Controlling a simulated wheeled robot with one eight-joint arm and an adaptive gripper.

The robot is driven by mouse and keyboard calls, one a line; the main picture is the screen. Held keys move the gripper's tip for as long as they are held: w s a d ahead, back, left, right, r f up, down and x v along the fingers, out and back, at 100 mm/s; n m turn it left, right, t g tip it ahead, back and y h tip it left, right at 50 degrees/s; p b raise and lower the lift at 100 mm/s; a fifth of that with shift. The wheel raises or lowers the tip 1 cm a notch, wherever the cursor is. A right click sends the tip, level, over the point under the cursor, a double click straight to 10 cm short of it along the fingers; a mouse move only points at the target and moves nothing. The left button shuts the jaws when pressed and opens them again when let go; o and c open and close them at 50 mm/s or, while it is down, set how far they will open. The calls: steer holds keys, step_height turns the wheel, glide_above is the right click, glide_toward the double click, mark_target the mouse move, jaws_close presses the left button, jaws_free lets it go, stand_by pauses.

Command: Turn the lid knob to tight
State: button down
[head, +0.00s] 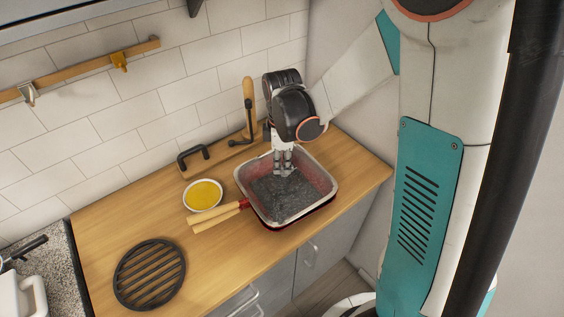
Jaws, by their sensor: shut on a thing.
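A red square pan (328,196) with a pale rim sits on the wooden counter. Its inside or covering is grey and speckled (275,205); I cannot tell for sure whether this is a lid. My gripper (285,170) points down over the pan's back middle part. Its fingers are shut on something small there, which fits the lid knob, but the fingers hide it. No marking for tight or loose can be read at this size.
Wooden handles (217,217) stick out left of the pan. A bowl of yellow contents (203,195) stands close by them. A round black grate (149,274) lies at the front left. A board with a black handle (193,160) is by the tiled wall. The counter's left middle is clear.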

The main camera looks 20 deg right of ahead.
steer(key=shift+m, duration=0.3)
steer(key=m+b, duration=0.1)
steer(key=m, duration=0.2)
steer(key=shift+w, duration=0.15)
steer(key=m+b, duration=0.1)
steer(key=m, duration=0.3)
steer(key=shift+w+d, duration=0.1)
steer(key=shift+d, duration=0.05)
steer(key=m, duration=0.2)
steer(key=m+b, duration=0.1)
steer(key=m, duration=0.4)
steer(key=shift+d, duration=0.25)
steer(key=m, duration=0.3)
steer(key=shift+d+m+b, duration=0.1)
steer(key=shift+m+b, duration=0.25)
steer(key=shift+m, duration=0.05)
steer(key=m, duration=0.3)
steer(key=shift+d+m, duration=0.1)
steer(key=shift+m, duration=0.2)
steer(key=m, duration=0.3)
steer(key=shift+d+m+b, duration=0.1)
steer(key=shift+m+b, duration=0.2)
steer(key=shift+s+m, duration=0.15)
steer(key=shift+m, duration=0.8)
steer(key=shift+s+m, duration=0.1)
steer(key=shift+m, duration=0.85)
